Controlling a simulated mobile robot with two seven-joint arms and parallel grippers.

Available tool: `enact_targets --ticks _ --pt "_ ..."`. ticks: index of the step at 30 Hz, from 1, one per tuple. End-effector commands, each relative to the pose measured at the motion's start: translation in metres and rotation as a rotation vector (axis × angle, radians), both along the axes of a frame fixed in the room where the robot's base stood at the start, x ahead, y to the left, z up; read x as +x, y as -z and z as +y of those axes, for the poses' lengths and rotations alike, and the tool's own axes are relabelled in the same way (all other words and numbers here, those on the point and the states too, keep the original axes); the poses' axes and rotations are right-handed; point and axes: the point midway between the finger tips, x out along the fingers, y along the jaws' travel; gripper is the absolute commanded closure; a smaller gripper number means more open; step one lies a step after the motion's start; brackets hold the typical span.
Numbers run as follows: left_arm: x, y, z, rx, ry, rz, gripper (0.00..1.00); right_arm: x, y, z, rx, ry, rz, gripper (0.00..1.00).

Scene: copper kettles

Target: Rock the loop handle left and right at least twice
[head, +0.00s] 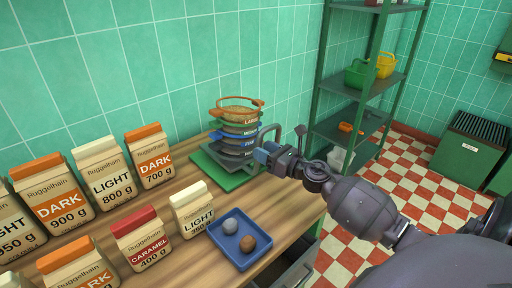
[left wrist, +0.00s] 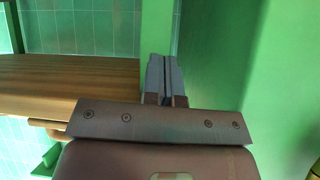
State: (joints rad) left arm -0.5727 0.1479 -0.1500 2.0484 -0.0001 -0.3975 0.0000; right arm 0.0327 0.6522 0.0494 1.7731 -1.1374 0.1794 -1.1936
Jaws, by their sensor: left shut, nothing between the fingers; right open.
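A stack of dark labelled bowls or rings (head: 238,140) stands on a green mat (head: 221,176) on the wooden counter. An orange-copper rim with small side handles (head: 240,107) tops the stack. A grey loop handle (head: 269,129) arches at the right side of the stack, partly hidden by my right gripper. My right gripper (head: 263,155) is open at the stack's right side; whether it touches the loop is unclear. My left gripper (left wrist: 165,80) is shut and empty in the left wrist view, in front of green panels. It is not seen in the head view.
Paper sugar bags (head: 105,168) stand along the counter to the left. A blue tray (head: 254,240) with a grey and a brown ball lies at the front. A green shelf (head: 352,90) with small baskets stands right of the counter.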

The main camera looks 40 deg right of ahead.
Motion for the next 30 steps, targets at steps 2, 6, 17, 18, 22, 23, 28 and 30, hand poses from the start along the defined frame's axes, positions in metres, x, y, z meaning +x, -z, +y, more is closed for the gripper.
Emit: enact_targets --ticks 2,6,17,18,22,23,28,30 --pt "0.000 0.002 0.000 0.000 0.001 0.003 1.00 -0.015 0.003 -0.004 0.000 0.002 0.003 0.56" --pt "0.000 0.003 -0.001 0.000 0.001 0.003 1.00 -0.037 0.004 -0.010 0.001 0.001 0.003 0.56" --pt "0.007 -0.002 -0.003 -0.002 0.005 -0.013 1.00 -0.064 0.004 -0.017 0.000 0.000 0.000 0.56" --pt "0.007 -0.002 -0.003 -0.002 0.005 -0.014 1.00 -0.065 0.004 -0.017 0.000 0.000 0.000 0.56" --pt "0.007 -0.001 -0.003 -0.002 0.005 -0.013 1.00 -0.065 0.004 -0.018 0.000 0.000 0.000 0.56" --pt "0.007 -0.001 -0.002 -0.002 0.005 -0.012 1.00 -0.065 0.004 -0.018 0.000 0.000 0.000 0.56" --pt "0.003 0.005 -0.002 -0.002 0.003 -0.001 1.00 -0.063 0.007 -0.017 -0.002 -0.002 0.001 0.56" --pt "-0.001 0.014 -0.002 -0.002 0.003 0.014 1.00 -0.059 0.011 -0.019 -0.011 -0.004 0.002 0.56"
